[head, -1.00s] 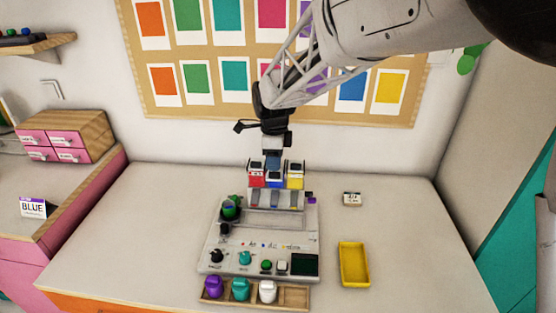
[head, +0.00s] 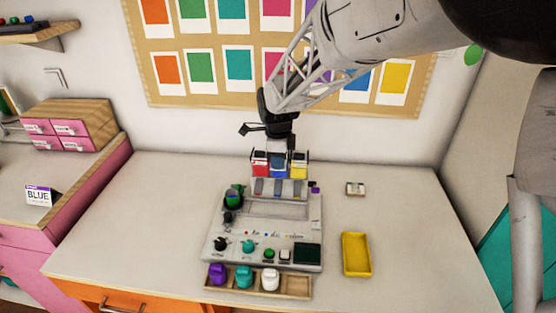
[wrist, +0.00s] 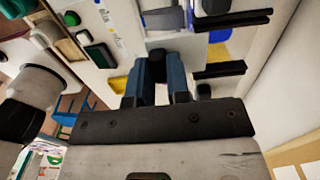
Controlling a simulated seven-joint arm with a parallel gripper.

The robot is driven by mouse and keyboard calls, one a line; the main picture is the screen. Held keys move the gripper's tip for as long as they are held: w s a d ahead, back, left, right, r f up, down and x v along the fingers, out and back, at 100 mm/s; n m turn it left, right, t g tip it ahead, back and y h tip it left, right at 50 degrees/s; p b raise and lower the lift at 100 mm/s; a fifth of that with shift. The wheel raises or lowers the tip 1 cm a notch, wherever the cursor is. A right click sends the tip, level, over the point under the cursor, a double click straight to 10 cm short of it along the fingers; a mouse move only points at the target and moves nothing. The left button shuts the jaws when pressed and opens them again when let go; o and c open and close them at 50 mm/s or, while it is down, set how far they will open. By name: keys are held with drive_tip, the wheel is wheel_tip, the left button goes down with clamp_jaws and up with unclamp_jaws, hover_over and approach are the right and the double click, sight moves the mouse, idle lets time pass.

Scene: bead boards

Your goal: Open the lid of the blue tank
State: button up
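The blue tank (head: 279,171) stands between the red tank (head: 261,168) and the yellow tank (head: 299,170) at the back of the grey board (head: 235,241). My gripper (head: 280,150) is right above the blue tank, pointing down. My arm and gripper hide much of its top and lid, so I cannot tell whether the lid is open. In the wrist view, the blue-grey fingers of my gripper (wrist: 158,75) stand a little apart. A black knob-like part (wrist: 157,57) shows between their tips. I cannot tell whether they grip it.
A wooden rack (head: 296,287) with purple, teal and white pieces lies in front of the board. A yellow tray (head: 356,255) and a small pale block (head: 355,188) are to the right. A pinboard hangs behind.

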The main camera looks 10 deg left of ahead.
clamp_jaws()
drive_tip(key=shift+w, duration=0.3)
drive_tip(key=o, duration=0.7)
unclamp_jaws()
drive_tip(key=shift+c, duration=0.2)
drive_tip(key=shift+r, duration=0.1)
